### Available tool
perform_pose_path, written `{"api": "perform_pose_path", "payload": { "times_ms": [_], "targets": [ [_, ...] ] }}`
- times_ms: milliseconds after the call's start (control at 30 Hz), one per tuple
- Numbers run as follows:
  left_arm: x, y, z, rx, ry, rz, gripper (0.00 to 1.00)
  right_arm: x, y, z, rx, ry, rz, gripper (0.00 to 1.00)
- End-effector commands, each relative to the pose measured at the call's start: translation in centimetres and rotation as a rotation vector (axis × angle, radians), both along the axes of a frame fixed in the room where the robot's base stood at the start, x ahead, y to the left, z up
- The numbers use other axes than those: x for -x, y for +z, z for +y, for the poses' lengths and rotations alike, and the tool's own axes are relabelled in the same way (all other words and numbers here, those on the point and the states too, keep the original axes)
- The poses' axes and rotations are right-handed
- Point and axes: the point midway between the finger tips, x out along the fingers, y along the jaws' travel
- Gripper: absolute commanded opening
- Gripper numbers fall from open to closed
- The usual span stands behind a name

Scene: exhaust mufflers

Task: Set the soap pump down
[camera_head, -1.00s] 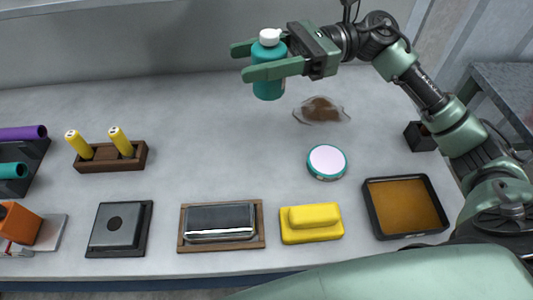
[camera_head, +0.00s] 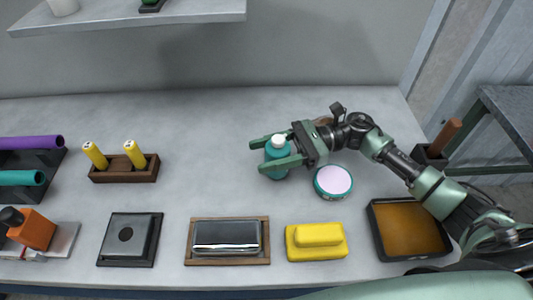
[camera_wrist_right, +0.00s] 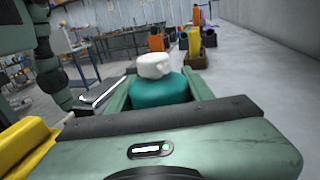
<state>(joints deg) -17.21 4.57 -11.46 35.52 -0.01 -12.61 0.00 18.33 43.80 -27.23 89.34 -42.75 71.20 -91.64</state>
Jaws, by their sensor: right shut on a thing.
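The soap pump (camera_head: 277,158) is a teal bottle with a white top, and it is upright. My right gripper (camera_head: 260,156) is shut on it, with one green finger on each side. In the head view the bottle is low over the middle of the table; I cannot tell whether its base touches the surface. In the right wrist view the teal body and white top of the soap pump (camera_wrist_right: 157,82) sit between the fingers. The lower part of the bottle is hidden there. My left gripper is in neither view.
A round white-topped disc with a teal rim (camera_head: 333,181) lies right of the bottle. A yellow block (camera_head: 317,242), a framed dark plate (camera_head: 227,240) and a brown tray (camera_head: 408,230) line the front. A holder with yellow sticks (camera_head: 124,168) stands left. Table between is clear.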

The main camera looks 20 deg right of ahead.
Motion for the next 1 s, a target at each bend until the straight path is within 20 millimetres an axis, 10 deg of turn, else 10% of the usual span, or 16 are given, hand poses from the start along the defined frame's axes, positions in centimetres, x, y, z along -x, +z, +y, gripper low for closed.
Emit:
{"api": "perform_pose_path", "payload": {
  "times_ms": [467, 500, 567, 1000],
  "targets": [
    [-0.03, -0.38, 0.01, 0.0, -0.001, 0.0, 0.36, 0.01, -1.25, 0.0, 0.0, 0.0, -0.002, 0.05],
    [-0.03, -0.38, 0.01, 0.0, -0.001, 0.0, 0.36, 0.01, -1.26, -0.01, 0.001, 0.0, -0.001, 0.54],
    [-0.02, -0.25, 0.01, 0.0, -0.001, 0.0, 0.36, 0.01, -1.14, -0.01, 0.001, 0.0, -0.001, 0.71],
    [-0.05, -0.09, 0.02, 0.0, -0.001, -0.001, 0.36, -0.01, -1.02, -0.38, 0.002, -0.001, 0.0, 0.73]
  ]
}}
